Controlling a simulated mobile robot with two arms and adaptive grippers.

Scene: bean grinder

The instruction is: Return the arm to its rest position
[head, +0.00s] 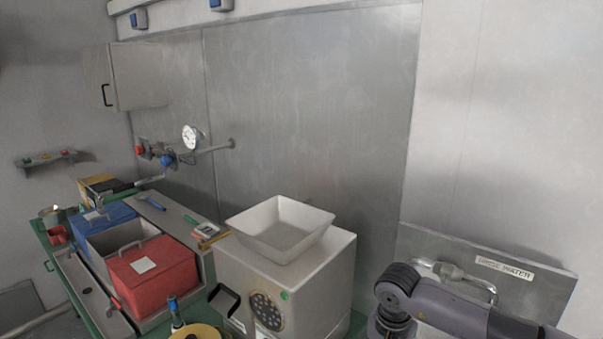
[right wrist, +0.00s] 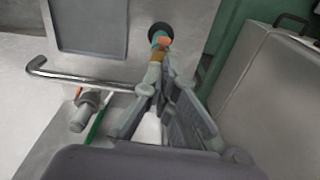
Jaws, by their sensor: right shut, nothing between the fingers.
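My right arm (head: 440,305) reaches in at the lower right of the head view, bent in front of the sink's back panel. Its gripper is below the edge of that view. In the right wrist view the right gripper (right wrist: 163,78) is shut and empty, its fingers over the counter and sink area. A small teal and orange item on a dark round base (right wrist: 159,37) shows just beyond the fingertips; what it is I cannot tell. My left arm and gripper are in neither view.
The white grinder (head: 325,265) with a square hopper (head: 280,228) stands left of my arm. A red-lidded bin (head: 152,275) and a blue one (head: 105,217) are farther left. A metal tap pipe (right wrist: 85,78) runs left of the gripper; a grey case (right wrist: 265,90) is at right.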

